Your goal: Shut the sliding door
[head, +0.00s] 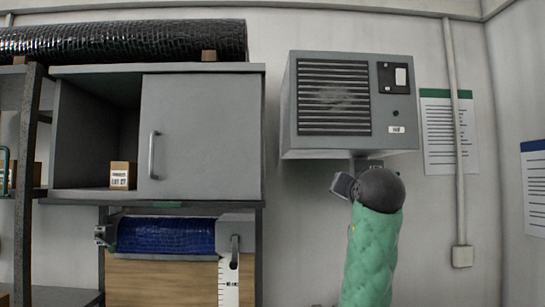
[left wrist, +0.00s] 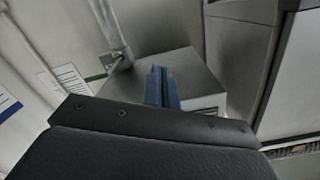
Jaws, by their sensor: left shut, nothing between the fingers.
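The grey sliding door (head: 208,138) covers the right part of the wall cabinet (head: 158,69). Its upright bar handle (head: 153,155) is near the door's left edge. The left part of the cabinet is open. A small labelled box (head: 123,175) stands inside, just left of the door's edge. My left gripper (left wrist: 161,72) shows blue fingers together and empty in the left wrist view, in front of a grey box-shaped unit. In the head view, a green-sleeved arm of mine rises right of the cabinet; its fingers are hidden. Nothing touches the handle.
A grey vented unit (head: 392,134) hangs on the wall right of the cabinet, close above my arm. A dark roll (head: 120,40) lies on top of the cabinet. A blue roll (head: 165,236) sits below it. A dark post (head: 27,180) stands at the left.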

